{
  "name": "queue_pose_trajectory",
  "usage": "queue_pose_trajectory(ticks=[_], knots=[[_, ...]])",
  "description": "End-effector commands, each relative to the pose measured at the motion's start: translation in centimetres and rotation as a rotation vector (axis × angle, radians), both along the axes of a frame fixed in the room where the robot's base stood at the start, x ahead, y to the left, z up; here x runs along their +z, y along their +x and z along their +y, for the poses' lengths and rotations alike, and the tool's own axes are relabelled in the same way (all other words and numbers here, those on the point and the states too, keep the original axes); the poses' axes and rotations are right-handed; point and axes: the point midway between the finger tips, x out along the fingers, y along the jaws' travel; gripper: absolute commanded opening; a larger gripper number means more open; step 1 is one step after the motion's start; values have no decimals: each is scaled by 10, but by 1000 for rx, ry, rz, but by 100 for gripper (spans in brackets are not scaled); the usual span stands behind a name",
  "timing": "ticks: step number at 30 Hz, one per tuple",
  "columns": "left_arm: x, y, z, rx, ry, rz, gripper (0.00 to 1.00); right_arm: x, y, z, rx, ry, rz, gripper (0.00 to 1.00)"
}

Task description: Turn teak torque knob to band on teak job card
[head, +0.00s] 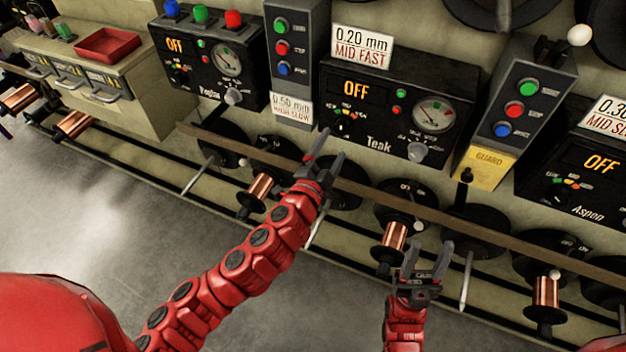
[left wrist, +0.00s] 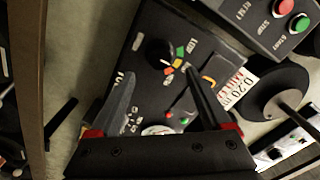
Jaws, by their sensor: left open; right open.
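The black Teak box (head: 385,95) has an OFF display, a round gauge (head: 433,112) and a grey knob (head: 418,151) below it. A small black knob (head: 341,129) with coloured bands sits at its lower left. In the left wrist view the black knob (left wrist: 158,52) is beside green, yellow, orange and red bands. The Teak job card (head: 361,48) above the box reads "0.20 mm MID FAST". My left gripper (head: 329,153) is open and empty, just below the black knob and apart from it. My right gripper (head: 428,254) is open and empty, lower, near the spools.
A rail (head: 400,203) runs below the boxes, with copper spools (head: 394,237) under it. Button boxes (head: 518,105) flank the Teak box, the right one with a yellow GUARD plate (head: 485,168). The Aspen box (head: 583,178) stands right, another box (head: 212,60) left.

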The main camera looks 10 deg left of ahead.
Motion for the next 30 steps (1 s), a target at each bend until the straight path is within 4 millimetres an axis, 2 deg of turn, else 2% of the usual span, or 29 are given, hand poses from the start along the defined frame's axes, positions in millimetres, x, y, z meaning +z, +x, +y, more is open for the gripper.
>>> queue_pose_trajectory(ticks=[10, 12, 19, 30], knots=[[0, -78, 27, 3, -1, 1, 82, 0, 0, 0, 0, 0, 0, 50], [2, -88, 30, 3, -1, 6, 82, 9, 0, 0, 0, 0, 0, 50], [1, -104, 35, 1, 0, 1, 82, 16, 0, 0, 0, 0, 0, 50], [0, -106, 35, 1, 1, -1, 82, 16, 0, 0, 0, 0, 0, 50]])
